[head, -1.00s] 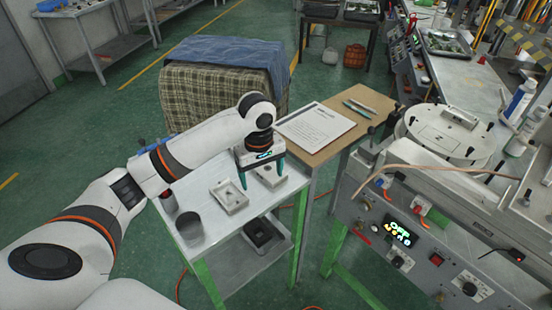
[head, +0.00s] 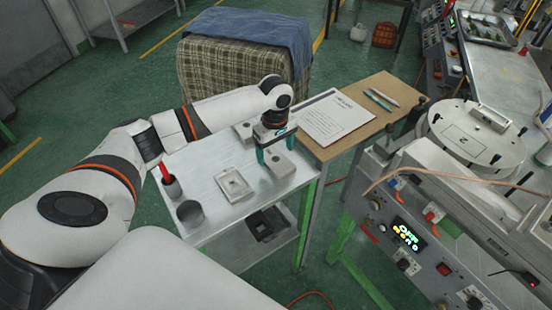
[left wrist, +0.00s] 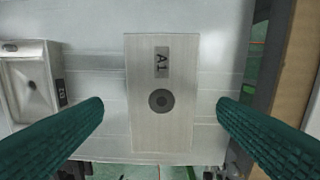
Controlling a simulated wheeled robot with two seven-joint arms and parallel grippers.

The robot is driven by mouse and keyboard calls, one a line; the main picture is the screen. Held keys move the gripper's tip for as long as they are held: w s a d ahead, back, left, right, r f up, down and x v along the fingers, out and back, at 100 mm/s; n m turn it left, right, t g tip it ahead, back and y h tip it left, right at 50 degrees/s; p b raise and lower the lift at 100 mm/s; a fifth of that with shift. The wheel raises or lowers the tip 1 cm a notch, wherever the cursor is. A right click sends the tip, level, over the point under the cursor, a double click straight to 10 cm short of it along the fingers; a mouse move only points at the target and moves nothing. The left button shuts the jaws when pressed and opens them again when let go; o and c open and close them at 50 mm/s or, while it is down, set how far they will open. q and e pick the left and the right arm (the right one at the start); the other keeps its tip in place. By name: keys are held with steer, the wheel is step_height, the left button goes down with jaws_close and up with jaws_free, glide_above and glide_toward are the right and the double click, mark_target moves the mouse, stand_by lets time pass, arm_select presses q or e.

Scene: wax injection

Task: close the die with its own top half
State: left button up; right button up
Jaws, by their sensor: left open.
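A pale metal block marked A1 (left wrist: 160,60), with a round dark spot on top, lies flat on the small side table. It also shows in the head view (head: 283,167). My left gripper (head: 276,152) is open above it, pointing down. In the left wrist view the green fingers (left wrist: 160,106) stand on either side of the block, with a gap on each side. A die half with an open cavity (head: 234,187) lies to its left, and its edge shows in the left wrist view (left wrist: 30,85). My right gripper is not in view.
Another pale block (head: 243,132) lies behind, partly hidden by my left arm. A dark cup (head: 190,213) and a holder with a red item (head: 171,187) stand at the table's left. A paper sheet (head: 335,118) lies on a brown board to the right. The injection machine (head: 420,235) stands farther right.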

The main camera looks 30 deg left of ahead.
mark_target(275, 159)
arm_select(q)
step_height(275, 159, down, 2)
steer(key=shift+f, duration=0.2)
steer(key=shift+w+f, duration=0.1)
steer(key=shift+f, duration=0.35)
steer(key=shift+c, duration=1.6)
steer(key=c, duration=0.9)
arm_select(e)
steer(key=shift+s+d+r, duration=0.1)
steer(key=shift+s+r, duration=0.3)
